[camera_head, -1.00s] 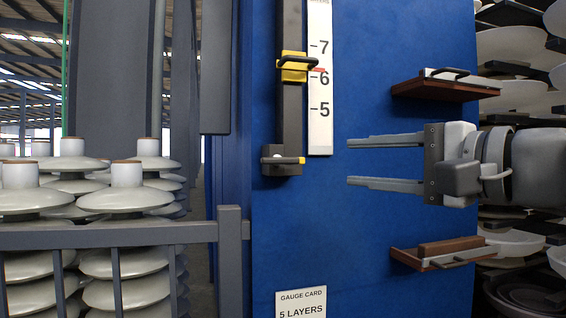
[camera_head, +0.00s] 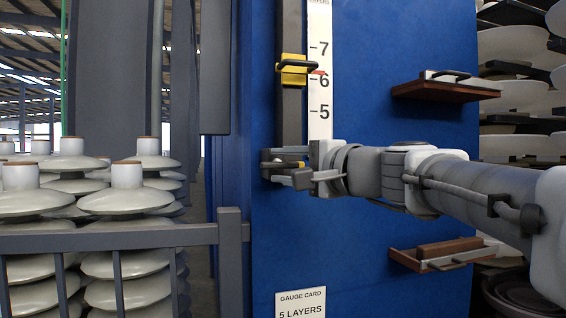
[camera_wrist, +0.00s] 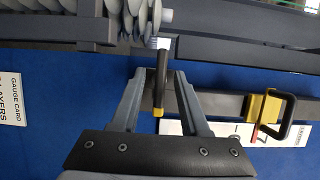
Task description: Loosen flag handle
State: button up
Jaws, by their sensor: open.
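The flag handle is a dark bar with a yellow tip at the foot of the dark rail (camera_head: 290,115). In the wrist view the flag handle (camera_wrist: 161,82) lies between the two fingers of my gripper (camera_wrist: 158,75), with a visible gap on each side. My gripper (camera_head: 283,163) is open around it. In the head view the gripper hides most of the handle. A yellow slider (camera_head: 292,70) with a black handle sits higher on the rail, its red pointer slightly above the 6 mark. The slider also shows in the wrist view (camera_wrist: 257,108).
A white scale (camera_head: 320,90) runs beside the rail on the blue panel (camera_head: 400,40). A gauge card (camera_head: 301,303) reads 5 LAYERS. Two brown shelves (camera_head: 430,90) with handles project at right. Insulator stacks (camera_head: 128,202) stand behind a grey rail (camera_head: 110,235) at left.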

jog(key=shift+w+a, duration=0.15)
grip_shut()
